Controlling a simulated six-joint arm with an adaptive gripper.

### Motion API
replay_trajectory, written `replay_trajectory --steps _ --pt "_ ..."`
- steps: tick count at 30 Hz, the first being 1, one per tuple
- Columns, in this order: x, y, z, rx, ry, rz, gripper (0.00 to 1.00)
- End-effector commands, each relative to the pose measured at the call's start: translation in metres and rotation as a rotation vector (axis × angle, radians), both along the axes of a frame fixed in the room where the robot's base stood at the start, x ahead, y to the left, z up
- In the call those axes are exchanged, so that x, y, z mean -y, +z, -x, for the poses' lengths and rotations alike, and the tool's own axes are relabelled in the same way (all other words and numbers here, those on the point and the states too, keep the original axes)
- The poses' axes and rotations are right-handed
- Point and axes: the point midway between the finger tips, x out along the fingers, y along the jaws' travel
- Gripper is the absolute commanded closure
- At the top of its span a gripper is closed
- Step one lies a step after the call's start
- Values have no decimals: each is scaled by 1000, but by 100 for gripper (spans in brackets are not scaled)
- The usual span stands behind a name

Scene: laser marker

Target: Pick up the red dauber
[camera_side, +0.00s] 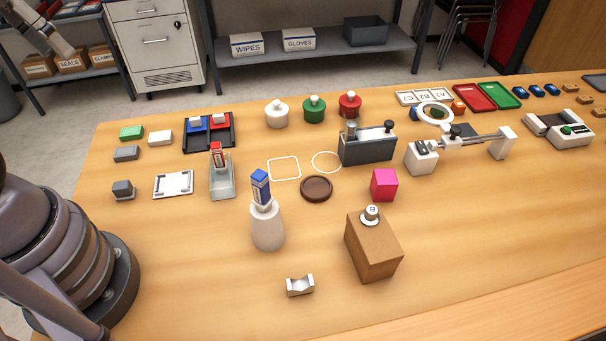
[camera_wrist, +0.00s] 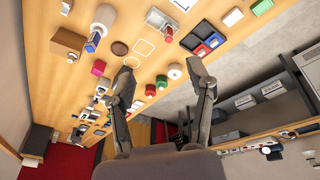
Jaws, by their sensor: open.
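The red dauber (camera_side: 349,105) stands upright at the back of the table in the side view, with a pale cap on top. It is the right one of a row with a green dauber (camera_side: 314,109) and a white dauber (camera_side: 277,114). In the wrist view the red dauber (camera_wrist: 150,90) shows beyond my left finger, on its inner side, with the green dauber (camera_wrist: 161,81) and white dauber (camera_wrist: 174,71) beside it. My gripper (camera_wrist: 161,66) is open and empty, well away from the table; its fingers hide part of the scene.
A grey box holding upright tools (camera_side: 367,147) stands just in front of the red dauber. A black tray with blue and red blocks (camera_side: 230,146) lies left of the row. A ring-shaped magnifier (camera_side: 435,112) stands to the right. Bare wood lies around the daubers.

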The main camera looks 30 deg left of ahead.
Motion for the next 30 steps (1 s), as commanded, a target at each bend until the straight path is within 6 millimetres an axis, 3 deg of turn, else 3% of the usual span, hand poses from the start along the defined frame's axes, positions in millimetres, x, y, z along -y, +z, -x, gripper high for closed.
replay_trajectory --steps 6,15,24,30 --pt "1 -48 -30 -375 204 288 46" --pt "-12 -115 -72 -728 533 803 46" --pt "-49 -203 -105 -875 928 1392 46" --pt "-74 -271 -108 -856 1207 1754 46"
